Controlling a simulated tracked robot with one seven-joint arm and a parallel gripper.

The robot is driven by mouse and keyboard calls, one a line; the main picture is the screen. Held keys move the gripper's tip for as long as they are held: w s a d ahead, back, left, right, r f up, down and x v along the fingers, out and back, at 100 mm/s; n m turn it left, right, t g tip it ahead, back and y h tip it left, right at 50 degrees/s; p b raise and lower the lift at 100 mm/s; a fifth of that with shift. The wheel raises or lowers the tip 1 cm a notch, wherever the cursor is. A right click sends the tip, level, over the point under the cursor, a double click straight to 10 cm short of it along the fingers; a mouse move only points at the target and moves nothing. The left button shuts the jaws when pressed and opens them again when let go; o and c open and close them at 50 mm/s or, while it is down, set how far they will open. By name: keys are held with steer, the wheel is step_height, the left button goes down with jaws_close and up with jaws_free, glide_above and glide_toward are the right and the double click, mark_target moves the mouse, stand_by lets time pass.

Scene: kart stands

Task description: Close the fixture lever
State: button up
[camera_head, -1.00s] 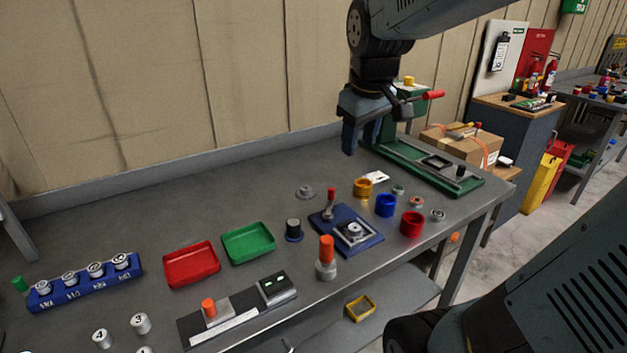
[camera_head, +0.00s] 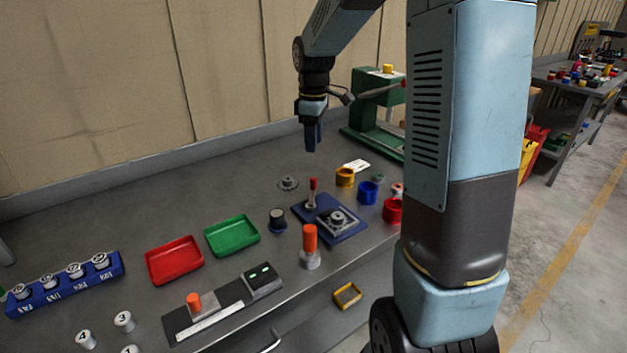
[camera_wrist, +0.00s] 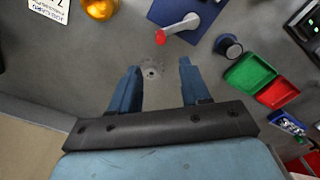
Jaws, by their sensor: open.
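The fixture is a blue plate (camera_head: 350,230) with a round grey part on it, near the middle of the bench. Its lever (camera_head: 313,191) has a red grip and stands upright at the plate's left side. In the wrist view the lever's red tip (camera_wrist: 160,38) points down-left from the blue plate (camera_wrist: 192,12), just beyond the fingertips. My gripper (camera_head: 312,138) is above the bench behind the fixture, fingers pointing down. In the wrist view my gripper (camera_wrist: 159,68) is open and empty, with a small grey flanged disc (camera_wrist: 151,72) on the bench between its fingers.
Orange (camera_head: 345,177), blue (camera_head: 368,192) and red (camera_head: 392,210) cups stand right of the fixture. A black-topped cylinder (camera_head: 277,218) and an orange-topped post (camera_head: 310,243) stand left and in front. Green (camera_head: 232,236) and red (camera_head: 174,261) trays lie farther left. A green press (camera_head: 376,115) is behind.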

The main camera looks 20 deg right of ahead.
mark_target(313, 178)
step_height(313, 178, down, 13)
steer(key=shift+f, duration=0.1)
stand_by(0.4)
jaws_close()
stand_by(0.4)
